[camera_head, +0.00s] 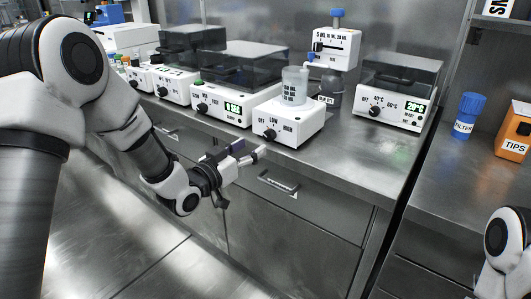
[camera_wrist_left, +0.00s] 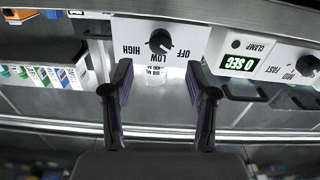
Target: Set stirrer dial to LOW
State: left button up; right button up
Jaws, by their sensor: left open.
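The stirrer (camera_head: 300,126) is a white box on the bench in the head view, with a clear beaker (camera_head: 294,86) on top. Its black dial (camera_head: 270,134) is on the front face, among the labels OFF, LOW and HIGH. In the left wrist view the stirrer face (camera_wrist_left: 135,30) appears upside down, with the dial (camera_wrist_left: 159,41) just beyond the fingertips; its exact pointer setting is too small to tell. My left gripper (camera_head: 251,150) is open and empty in front of the stirrer. Its spread fingers (camera_wrist_left: 160,78) frame the dial without touching it. My right gripper is out of view.
Other white devices with dials stand along the bench, including a timer unit (camera_head: 222,106) left of the stirrer and a heater (camera_head: 392,108) to its right. Drawers (camera_head: 293,199) lie below the bench edge. A blue-capped filter bottle (camera_head: 467,115) and a tips box (camera_head: 515,130) are at right.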

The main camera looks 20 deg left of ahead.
aim_at(267, 137)
pick_arm(q)
jog(key=x, duration=0.7)
jog(key=shift+f, duration=0.15)
jog(key=shift+s, duration=0.1)
grip_shut()
